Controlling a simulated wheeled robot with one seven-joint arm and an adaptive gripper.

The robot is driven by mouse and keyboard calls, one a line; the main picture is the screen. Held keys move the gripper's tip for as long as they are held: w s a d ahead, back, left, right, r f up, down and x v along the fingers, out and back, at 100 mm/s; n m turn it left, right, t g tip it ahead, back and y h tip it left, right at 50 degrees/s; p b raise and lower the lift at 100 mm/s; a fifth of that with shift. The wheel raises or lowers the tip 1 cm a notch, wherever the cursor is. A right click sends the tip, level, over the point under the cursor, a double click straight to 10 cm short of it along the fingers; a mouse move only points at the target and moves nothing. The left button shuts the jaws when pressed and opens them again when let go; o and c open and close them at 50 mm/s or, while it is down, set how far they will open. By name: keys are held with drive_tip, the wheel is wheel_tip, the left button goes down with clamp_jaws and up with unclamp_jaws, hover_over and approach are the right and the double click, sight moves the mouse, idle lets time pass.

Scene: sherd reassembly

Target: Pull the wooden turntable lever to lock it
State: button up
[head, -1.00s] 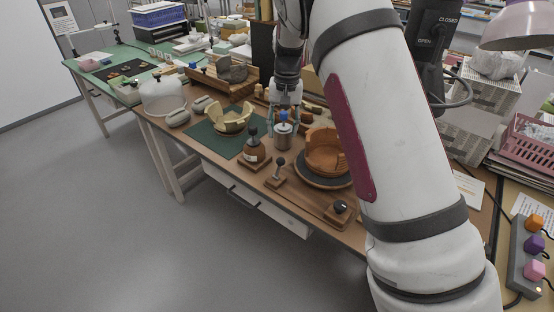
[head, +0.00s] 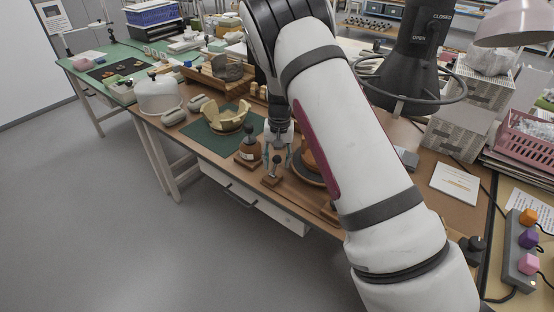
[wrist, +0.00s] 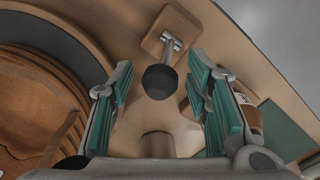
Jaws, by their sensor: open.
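The lever (wrist: 160,82) is a short metal rod with a black ball knob on a small square wooden base (wrist: 172,28). In the head view the lever (head: 276,160) stands at the front of the table, left of the turntable. My gripper (wrist: 161,90) is open, with teal finger pads on either side of the knob in the wrist view. I cannot tell how deep the knob sits between the pads. The dark turntable disc (wrist: 88,50) carries a brown ribbed pot (wrist: 40,95). In the head view my arm hides most of the turntable (head: 308,173).
The table's front edge is close to the lever.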

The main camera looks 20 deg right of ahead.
clamp_jaws()
drive_tip(key=shift+a+r, duration=0.1)
drive_tip(key=shift+s+a+r+t+h+p, duration=0.2)
drive_tip(key=shift+s+a+t+h+p, duration=0.25)
drive_tip(key=shift+h+p, duration=0.4)
drive_tip(key=shift+s+a+r+t+h+p, duration=0.15)
drive_tip(key=shift+a+t+h+p, duration=0.1)
drive_tip(key=shift+t+h+p, duration=0.2)
drive_tip(key=shift+s+a+f+t+h+p, duration=0.15)
drive_tip(key=shift+a+t+h+p, duration=0.15)
drive_tip(key=shift+h+p, duration=0.25)
drive_tip(key=shift+s+a+t+h+p, duration=0.25)
drive_tip(key=shift+t+h+p, duration=0.15)
drive_tip(key=shift+h, duration=0.2)
drive_tip(key=shift+s+a+t+h+p, duration=0.1)
drive_tip(key=shift+a+t+h+p, duration=0.15)
drive_tip(key=shift+t+h, duration=0.3)
drive_tip(key=shift+s+a+f+t+h, duration=0.1)
drive_tip(key=shift+s+a+t+h, duration=0.1)
drive_tip(key=shift+t+h, duration=0.25)
drive_tip(key=shift+s+a+f+t+h, duration=0.1)
drive_tip(key=shift+a+t+h, duration=0.15)
drive_tip(key=shift+h, duration=0.3)
